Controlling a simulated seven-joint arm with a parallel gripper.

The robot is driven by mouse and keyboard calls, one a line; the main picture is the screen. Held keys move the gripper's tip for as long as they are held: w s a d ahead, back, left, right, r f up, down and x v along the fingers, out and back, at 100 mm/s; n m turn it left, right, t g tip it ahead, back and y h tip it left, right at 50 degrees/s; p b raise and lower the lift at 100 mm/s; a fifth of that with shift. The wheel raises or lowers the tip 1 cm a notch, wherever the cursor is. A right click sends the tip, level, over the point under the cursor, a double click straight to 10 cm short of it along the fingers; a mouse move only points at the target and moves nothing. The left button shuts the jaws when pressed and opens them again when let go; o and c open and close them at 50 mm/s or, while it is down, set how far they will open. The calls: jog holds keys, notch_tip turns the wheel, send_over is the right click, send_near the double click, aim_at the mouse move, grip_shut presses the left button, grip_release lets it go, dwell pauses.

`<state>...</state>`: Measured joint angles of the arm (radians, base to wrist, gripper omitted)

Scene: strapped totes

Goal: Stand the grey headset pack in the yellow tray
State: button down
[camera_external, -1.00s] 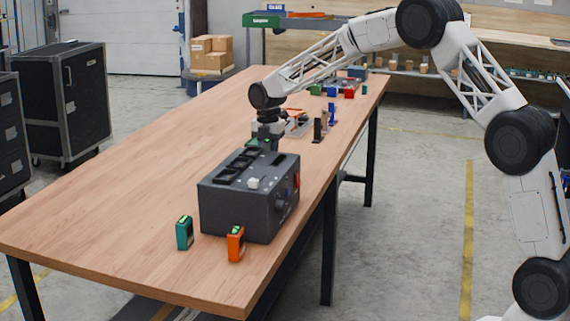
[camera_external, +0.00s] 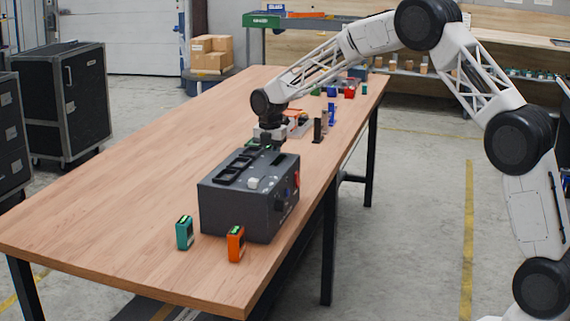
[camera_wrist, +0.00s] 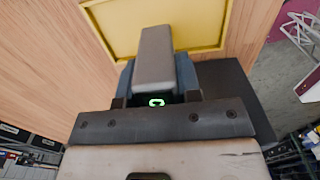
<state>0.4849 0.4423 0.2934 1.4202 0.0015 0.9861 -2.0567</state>
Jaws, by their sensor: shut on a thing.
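In the wrist view, a grey block with rounded edges, the grey headset pack (camera_wrist: 155,58), sits between the two blue-grey fingers of my gripper (camera_wrist: 156,80), which is shut on it. A lit green mark like a C shows on a dark surface below it. The yellow tray (camera_wrist: 188,40) lies just beyond the pack; I cannot tell whether they touch. In the external view my gripper (camera_external: 266,143) is low behind the dark slotted box (camera_external: 238,208). The held pack and the yellow tray cannot be made out there.
A teal pack (camera_external: 185,233) and an orange pack (camera_external: 236,244) stand in front of the dark box. A black upright piece (camera_external: 318,130) and several small coloured items stand toward the far right edge. The left of the wooden table (camera_external: 120,190) is clear.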

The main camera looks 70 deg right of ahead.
jog(key=shift+f, duration=0.75)
jog(key=shift+f, duration=1.55)
dwell(1.6)
jog(key=shift+c, duration=1.6)
grip_release()
jog(key=shift+r, duration=0.1)
jog(key=shift+r, duration=4.4)
